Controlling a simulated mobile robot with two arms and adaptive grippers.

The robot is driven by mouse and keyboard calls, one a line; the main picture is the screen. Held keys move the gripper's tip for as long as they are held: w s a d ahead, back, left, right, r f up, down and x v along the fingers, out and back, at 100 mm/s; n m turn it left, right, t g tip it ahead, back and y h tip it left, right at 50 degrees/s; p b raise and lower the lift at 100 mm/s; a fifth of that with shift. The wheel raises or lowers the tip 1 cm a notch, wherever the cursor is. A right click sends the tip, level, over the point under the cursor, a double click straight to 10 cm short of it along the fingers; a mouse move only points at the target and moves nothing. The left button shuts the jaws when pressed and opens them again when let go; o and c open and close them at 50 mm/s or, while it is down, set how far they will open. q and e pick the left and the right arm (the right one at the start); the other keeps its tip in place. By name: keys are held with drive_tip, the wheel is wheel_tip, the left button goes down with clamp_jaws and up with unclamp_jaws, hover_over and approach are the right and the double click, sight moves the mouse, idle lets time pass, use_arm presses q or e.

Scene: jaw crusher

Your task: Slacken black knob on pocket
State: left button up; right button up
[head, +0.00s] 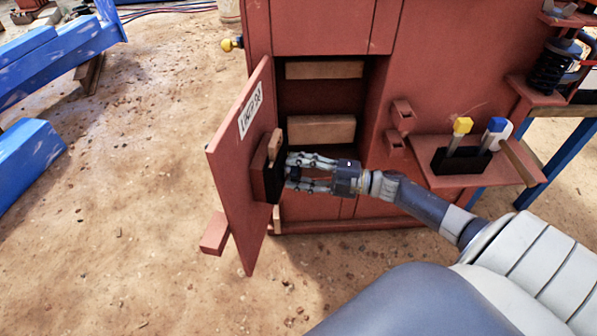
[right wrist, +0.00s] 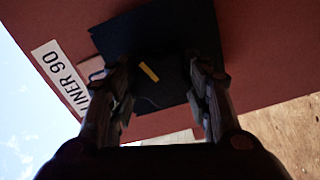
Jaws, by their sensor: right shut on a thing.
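The red door (head: 226,165) stands open, with a label that ends in "LINER 90" in the right wrist view. A pocket (head: 262,183) with a dark front sits on the door's inner face; its dark front (right wrist: 115,38) also shows in the right wrist view. The black knob (right wrist: 150,75), with a yellow mark, is on that front, hard to make out against the dark. My right gripper (head: 290,171) reaches the pocket from the right and is shut on the knob, one finger on each side. My left gripper is out of view.
Behind the door is an open red cabinet (head: 333,100) with wooden blocks. To the right, a red shelf (head: 440,176) carries a black holder with yellow- and blue-topped tools. Blue beams (head: 60,45) lie at the left. The sandy ground left of the door is clear.

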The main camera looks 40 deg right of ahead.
drive_tip(key=n+b, duration=0.2)
drive_tip(key=n, duration=0.4)
drive_tip(key=shift+f, duration=0.2)
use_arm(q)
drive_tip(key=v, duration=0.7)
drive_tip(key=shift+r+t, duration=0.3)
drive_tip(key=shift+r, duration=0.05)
use_arm(e)
drive_tip(key=shift+n, duration=0.3)
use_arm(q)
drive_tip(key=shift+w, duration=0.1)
use_arm(e)
drive_tip(key=o, duration=1.1)
drive_tip(key=v, duration=1.2)
drive_tip(key=shift+s+r, duration=0.1)
